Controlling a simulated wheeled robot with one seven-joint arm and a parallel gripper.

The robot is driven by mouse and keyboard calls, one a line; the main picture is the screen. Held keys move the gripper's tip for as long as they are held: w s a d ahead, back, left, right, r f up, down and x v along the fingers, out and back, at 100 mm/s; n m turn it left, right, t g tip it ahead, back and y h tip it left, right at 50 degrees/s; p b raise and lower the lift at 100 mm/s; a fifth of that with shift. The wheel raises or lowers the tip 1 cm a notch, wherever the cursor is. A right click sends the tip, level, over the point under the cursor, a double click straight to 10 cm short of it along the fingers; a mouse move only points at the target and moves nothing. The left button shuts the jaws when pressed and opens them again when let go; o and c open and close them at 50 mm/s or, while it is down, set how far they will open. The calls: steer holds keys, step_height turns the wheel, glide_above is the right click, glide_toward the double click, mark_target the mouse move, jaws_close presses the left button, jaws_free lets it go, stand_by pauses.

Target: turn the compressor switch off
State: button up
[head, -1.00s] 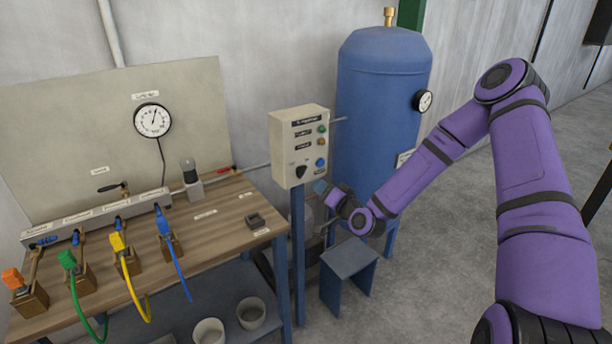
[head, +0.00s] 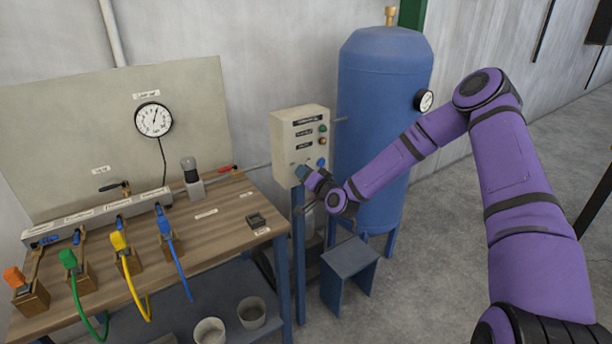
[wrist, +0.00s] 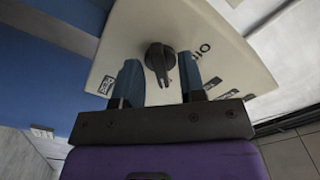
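The compressor switch is a black rotary knob (wrist: 160,60) on the beige control box (head: 283,126), which also shows in the wrist view (wrist: 222,42). In the wrist view its pointer end is toward my gripper. My gripper (wrist: 159,68) is open, with one blue finger on each side of the knob and a visible gap on both sides. How far the fingertips reach along the knob is hard to tell. In the head view my gripper (head: 302,173) is at the box's lower front and hides the knob.
A blue tank (head: 378,95) stands right behind the box. A small blue-grey stool (head: 350,258) is below my forearm. The wooden workbench (head: 215,235) with colored hoses and a gauge (head: 153,119) above it is at the left. Open floor lies to the right.

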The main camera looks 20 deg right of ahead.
jaws_close()
steer(key=shift+n, duration=0.4)
steer(key=shift+d+n, duration=0.1)
steer(key=shift+n, duration=8.4)
jaws_free()
